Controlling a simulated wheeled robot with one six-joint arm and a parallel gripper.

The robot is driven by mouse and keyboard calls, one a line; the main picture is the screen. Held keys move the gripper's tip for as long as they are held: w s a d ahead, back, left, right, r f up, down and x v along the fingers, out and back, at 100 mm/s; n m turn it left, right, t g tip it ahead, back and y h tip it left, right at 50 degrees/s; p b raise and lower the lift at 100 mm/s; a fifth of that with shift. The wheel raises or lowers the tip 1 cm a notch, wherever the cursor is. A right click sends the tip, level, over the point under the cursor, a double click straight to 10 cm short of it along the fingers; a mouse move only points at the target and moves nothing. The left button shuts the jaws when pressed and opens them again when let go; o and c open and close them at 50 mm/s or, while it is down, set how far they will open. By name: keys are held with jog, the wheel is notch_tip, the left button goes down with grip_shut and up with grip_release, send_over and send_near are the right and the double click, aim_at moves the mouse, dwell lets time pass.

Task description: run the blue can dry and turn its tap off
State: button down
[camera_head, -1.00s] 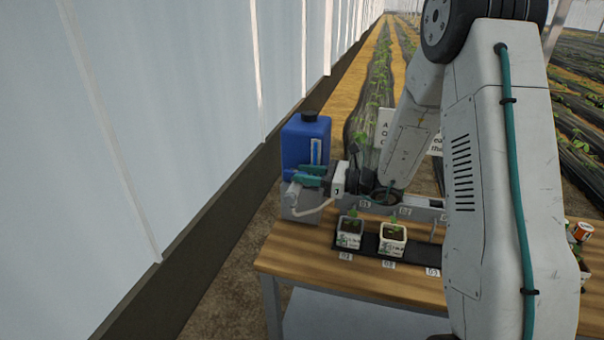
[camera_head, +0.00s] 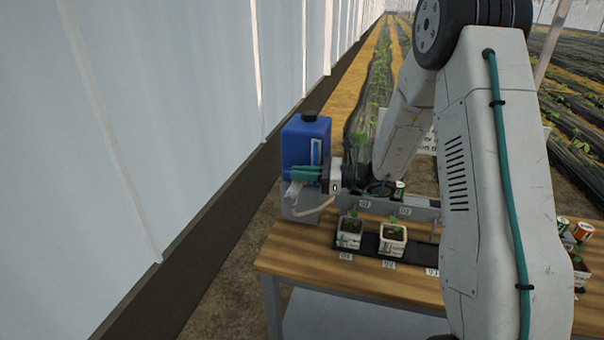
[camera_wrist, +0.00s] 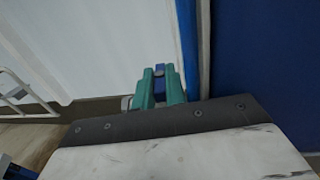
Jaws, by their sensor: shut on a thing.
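The blue can (camera_head: 303,142) with a black cap stands upright on a grey stand at the far left end of the bench. It has a pale vertical strip on its front. My gripper (camera_head: 304,173), with teal fingers, is in front of the can's lower part. In the wrist view, the fingers (camera_wrist: 158,88) are shut on a small blue piece, which looks like the tap handle (camera_wrist: 160,70). The can's blue wall (camera_wrist: 262,60) fills the right of that view. The tap's body is mostly hidden by my gripper, and I cannot tell its setting or the level in the can.
A pale hose (camera_head: 315,209) curves below my gripper. Two potted seedlings, one left (camera_head: 349,238) and one right (camera_head: 392,243), stand on a black strip on the wooden bench (camera_head: 310,268). A small can (camera_head: 399,190) stands behind. The white greenhouse wall (camera_head: 150,120) is close on the left.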

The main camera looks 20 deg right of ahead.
jog(key=c, duration=1.4)
grip_release()
jog(key=shift+c, duration=0.2)
